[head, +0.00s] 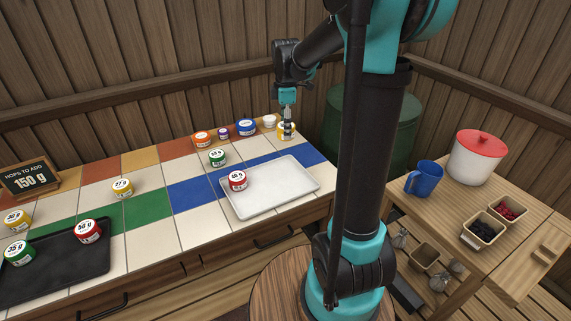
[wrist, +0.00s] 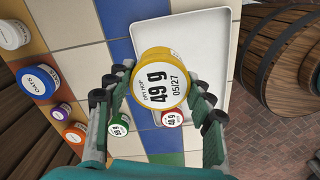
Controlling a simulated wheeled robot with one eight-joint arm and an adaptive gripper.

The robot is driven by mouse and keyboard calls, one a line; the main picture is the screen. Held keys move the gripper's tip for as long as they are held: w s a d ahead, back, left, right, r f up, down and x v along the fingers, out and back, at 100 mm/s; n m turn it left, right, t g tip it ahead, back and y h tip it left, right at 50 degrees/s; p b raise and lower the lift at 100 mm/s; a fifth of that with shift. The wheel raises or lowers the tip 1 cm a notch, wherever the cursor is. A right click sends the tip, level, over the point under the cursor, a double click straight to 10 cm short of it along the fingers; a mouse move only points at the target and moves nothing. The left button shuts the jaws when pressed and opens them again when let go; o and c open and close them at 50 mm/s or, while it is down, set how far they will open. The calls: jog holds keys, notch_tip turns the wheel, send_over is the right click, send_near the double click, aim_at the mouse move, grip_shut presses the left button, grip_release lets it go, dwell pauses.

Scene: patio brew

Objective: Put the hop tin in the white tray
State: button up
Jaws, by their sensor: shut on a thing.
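My gripper (head: 287,123) is shut on a yellow tin (head: 286,133) at the back right end of the tiled counter. In the wrist view the same tin (wrist: 158,76) sits between my fingers, its white lid reading 49 g and 05/27. I cannot tell how far it is above the tiles. The white tray (head: 275,192) lies in front of it, at the counter's right; it also shows beyond the tin in the wrist view (wrist: 212,40). A red tin (head: 237,180) stands at the tray's left side.
A green tin (head: 217,157) stands just behind the tray. Orange, purple, blue and white tins line the back edge near my gripper. The white tray's middle and right are clear.

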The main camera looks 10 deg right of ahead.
notch_tip(320, 180, down, 14)
dwell(0.5)
jog(key=shift+f, duration=0.1)
jog(key=o, duration=1.2)
jog(key=shift+c, duration=0.2)
notch_tip(320, 180, up, 12)
jog(key=shift+f, duration=0.1)
jog(key=shift+s, duration=0.1)
jog(key=s+d+f+m+t, duration=0.2)
jog(key=s+f+m, duration=0.2)
jog(key=s+m, duration=0.4)
jog(key=s+d+f+m+t, duration=0.2)
jog(key=s+f+m, duration=0.3)
jog(key=s+m, duration=0.4)
jog(key=s, duration=0.4)
jog(key=shift+s+f, duration=0.2)
jog(key=shift+s, duration=0.2)
